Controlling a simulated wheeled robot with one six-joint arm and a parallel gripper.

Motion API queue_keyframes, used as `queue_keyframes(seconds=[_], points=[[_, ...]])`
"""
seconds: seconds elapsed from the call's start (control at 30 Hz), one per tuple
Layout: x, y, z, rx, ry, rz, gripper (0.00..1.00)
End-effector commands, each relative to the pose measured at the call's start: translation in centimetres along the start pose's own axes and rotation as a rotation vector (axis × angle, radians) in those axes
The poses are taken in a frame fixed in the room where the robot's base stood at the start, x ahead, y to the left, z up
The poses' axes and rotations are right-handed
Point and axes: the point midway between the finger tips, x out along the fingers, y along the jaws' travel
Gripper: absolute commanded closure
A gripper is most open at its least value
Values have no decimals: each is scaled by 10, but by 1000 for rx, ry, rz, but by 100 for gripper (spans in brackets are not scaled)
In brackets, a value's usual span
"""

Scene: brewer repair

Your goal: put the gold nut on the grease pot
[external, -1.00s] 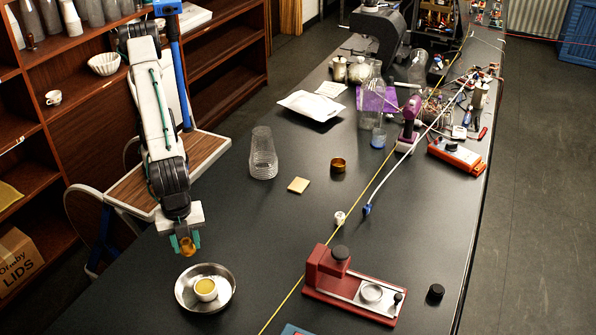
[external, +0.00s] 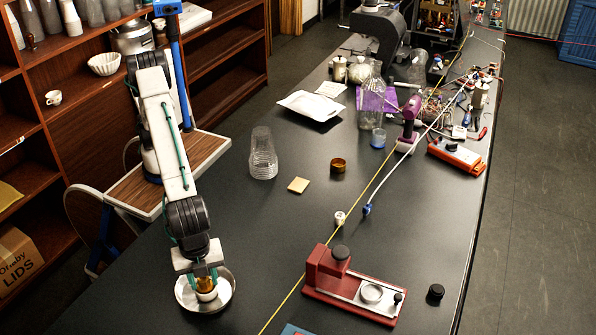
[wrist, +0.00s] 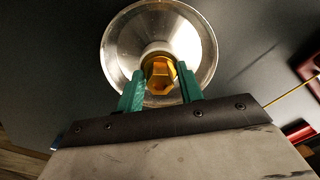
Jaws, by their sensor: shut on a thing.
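My gripper (external: 204,280) has green fingers and is shut on the gold nut (wrist: 160,75).
A red clamp-like fixture (external: 345,285) stands to the right, with a black knob (external: 435,291) beside it. A yellow cord (external: 292,290) runs along the table. The table around the dish is clear.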

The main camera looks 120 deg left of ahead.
Motion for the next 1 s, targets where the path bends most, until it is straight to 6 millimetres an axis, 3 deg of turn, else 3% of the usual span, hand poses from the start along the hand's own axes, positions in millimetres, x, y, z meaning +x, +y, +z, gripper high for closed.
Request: queue_keyframes(seconds=[0.17,0.2,0.27,0.67,1.0], points=[[3,0,0,0,-1,0,88],[3,0,0,0,0,0,55],[3,0,0,0,0,0,41],[-7,0,-1,0,3,0,41],[-76,0,-1,0,5,0,41]])
